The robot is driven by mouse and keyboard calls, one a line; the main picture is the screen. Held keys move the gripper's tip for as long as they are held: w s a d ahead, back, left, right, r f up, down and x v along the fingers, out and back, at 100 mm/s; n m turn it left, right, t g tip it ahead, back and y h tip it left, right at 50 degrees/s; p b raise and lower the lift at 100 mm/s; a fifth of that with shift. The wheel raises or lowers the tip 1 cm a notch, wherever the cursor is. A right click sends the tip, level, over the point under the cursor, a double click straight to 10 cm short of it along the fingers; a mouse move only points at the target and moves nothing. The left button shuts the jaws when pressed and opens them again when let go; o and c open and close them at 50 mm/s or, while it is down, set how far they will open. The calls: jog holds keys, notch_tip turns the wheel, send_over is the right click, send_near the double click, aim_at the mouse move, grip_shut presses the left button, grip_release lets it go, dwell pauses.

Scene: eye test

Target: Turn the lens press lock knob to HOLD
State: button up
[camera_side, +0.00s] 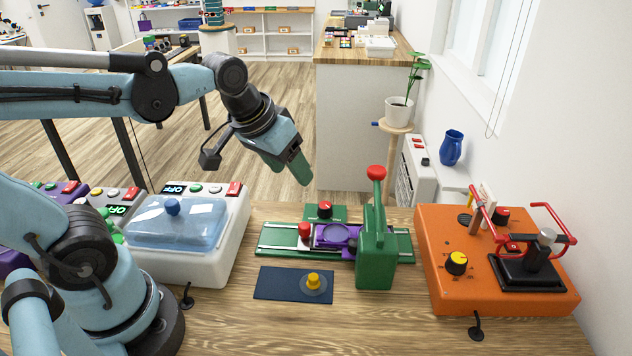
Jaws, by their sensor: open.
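The green lens press (376,245) stands on the wooden table at the centre right, with a red ball on top of its upright lever. Its flat green base carries a purple round holder (336,234), a red knob (305,231) at the left and a red-topped black knob (325,209) behind. A yellow knob (313,281) on a grey disc sits on a dark blue plate in front. Which knob is the lock knob, and any HOLD mark, I cannot make out. My gripper (301,174) is open, above and behind the press's left part, pointing down to the right, touching nothing.
An orange box (445,287) with a yellow-black knob and red-handled fixture stands at right. A white machine (236,228) with a blue clear lid is at left. Small black hooks (187,297) stand near the front. Bare table (300,331) lies in front of the blue plate.

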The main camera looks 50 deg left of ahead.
aim_at(325, 205)
jog(key=w+a+f+n+g, duration=0.2)
jog(key=w+n+g, duration=0.3)
jog(key=w, duration=0.5)
jog(key=f, duration=1.2)
jog(key=shift+d, duration=0.2)
jog(key=shift+r, duration=0.1)
jog(key=c, duration=1)
jog(key=shift+c, duration=0.2)
